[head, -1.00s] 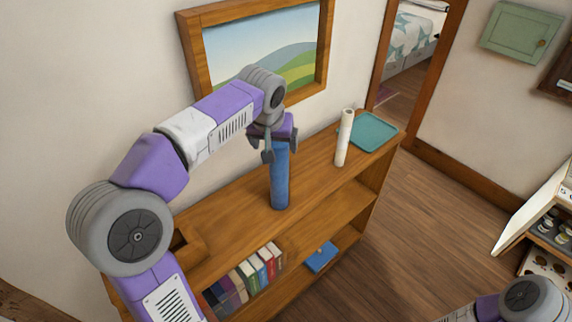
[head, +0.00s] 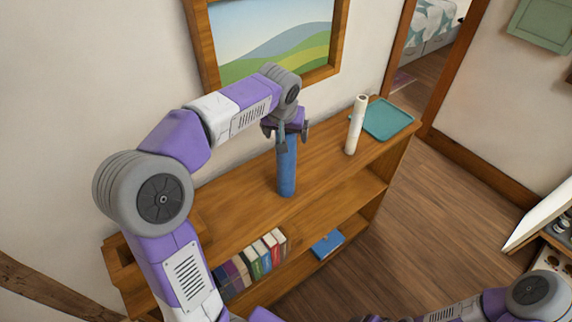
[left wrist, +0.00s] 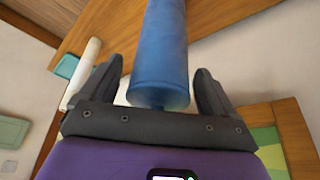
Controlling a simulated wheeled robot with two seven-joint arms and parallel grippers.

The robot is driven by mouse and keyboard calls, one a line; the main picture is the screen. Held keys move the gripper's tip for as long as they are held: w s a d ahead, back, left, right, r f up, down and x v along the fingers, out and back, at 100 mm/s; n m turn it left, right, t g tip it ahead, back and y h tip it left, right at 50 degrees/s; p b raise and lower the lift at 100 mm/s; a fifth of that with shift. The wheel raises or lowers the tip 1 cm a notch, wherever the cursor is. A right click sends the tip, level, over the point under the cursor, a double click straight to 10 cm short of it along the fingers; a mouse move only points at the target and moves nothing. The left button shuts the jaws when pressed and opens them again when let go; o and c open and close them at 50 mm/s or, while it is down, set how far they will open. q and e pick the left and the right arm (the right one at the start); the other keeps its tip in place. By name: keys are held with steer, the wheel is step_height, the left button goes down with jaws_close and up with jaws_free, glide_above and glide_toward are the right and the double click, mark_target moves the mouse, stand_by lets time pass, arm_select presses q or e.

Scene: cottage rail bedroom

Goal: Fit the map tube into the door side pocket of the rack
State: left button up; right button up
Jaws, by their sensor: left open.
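A blue tube (head: 287,172) stands upright on top of the wooden shelf rack (head: 238,205). A slimmer cream-white tube (head: 356,125) stands upright further right, towards the doorway; I cannot tell by look which is the map tube. My left gripper (head: 288,138) is open at the blue tube's upper end. In the left wrist view, the blue tube (left wrist: 160,50) lies between the spread fingers (left wrist: 157,88), with gaps on both sides. The white tube (left wrist: 82,75) is beyond the left finger. No side pocket is clearly visible. My right gripper is out of view.
A teal tray (head: 388,118) lies at the rack's right end. Books (head: 256,258) and a blue book (head: 327,245) are on the lower shelf. A framed picture (head: 270,45) hangs behind my left arm. The rack top between the tubes is clear.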

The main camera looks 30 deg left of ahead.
arm_select(q)
jaws_close()
stand_by(0.3)
